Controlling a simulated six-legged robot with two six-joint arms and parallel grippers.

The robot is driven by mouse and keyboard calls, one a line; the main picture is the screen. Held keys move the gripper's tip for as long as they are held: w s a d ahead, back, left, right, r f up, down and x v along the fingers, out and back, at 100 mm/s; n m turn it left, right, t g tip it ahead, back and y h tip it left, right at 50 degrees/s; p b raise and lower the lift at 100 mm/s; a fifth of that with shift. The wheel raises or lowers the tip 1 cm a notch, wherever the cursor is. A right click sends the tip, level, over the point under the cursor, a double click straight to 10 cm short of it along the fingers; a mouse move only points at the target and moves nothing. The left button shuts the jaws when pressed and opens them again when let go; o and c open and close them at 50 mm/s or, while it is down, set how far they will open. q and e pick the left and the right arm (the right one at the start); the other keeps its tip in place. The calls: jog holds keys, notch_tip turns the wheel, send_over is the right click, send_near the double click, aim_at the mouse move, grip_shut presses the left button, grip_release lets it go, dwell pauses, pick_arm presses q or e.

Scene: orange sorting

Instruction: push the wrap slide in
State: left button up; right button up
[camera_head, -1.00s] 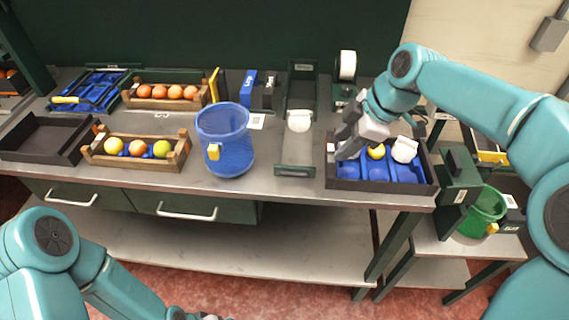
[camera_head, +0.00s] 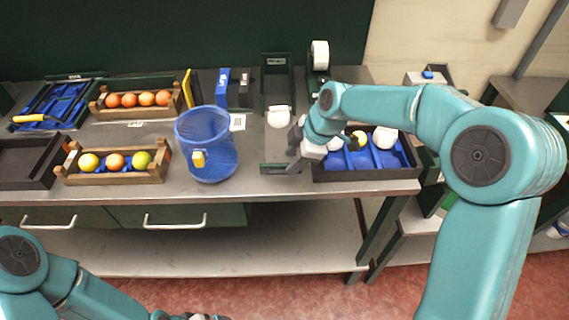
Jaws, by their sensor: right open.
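The wrap slide (camera_head: 279,148) is a long grey channel in a dark green frame at the middle right of the bench. Its front end lies near the bench's front edge. A white, rounded object (camera_head: 278,117) sits about midway along it. My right gripper (camera_head: 294,140) is open, at the right side of the slide's front part, and covers some of that side. I cannot tell if it touches the slide. My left gripper (camera_head: 195,317) shows only in part at the bottom edge; its jaws cannot be made out.
A black tray (camera_head: 365,174) with blue compartments, a yellow fruit and white objects stands right of the slide. A blue bucket (camera_head: 207,150) stands to the left. A roll of white wrap (camera_head: 320,55) is behind. Fruit crates (camera_head: 120,178) are further left.

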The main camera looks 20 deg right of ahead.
aim_at(282, 171)
jog(key=x, duration=0.5)
jog(key=shift+w+p, duration=0.1)
jog(key=shift+p, duration=0.2)
jog(key=shift+f, duration=0.1)
grip_shut()
jog(key=shift+w, duration=0.15)
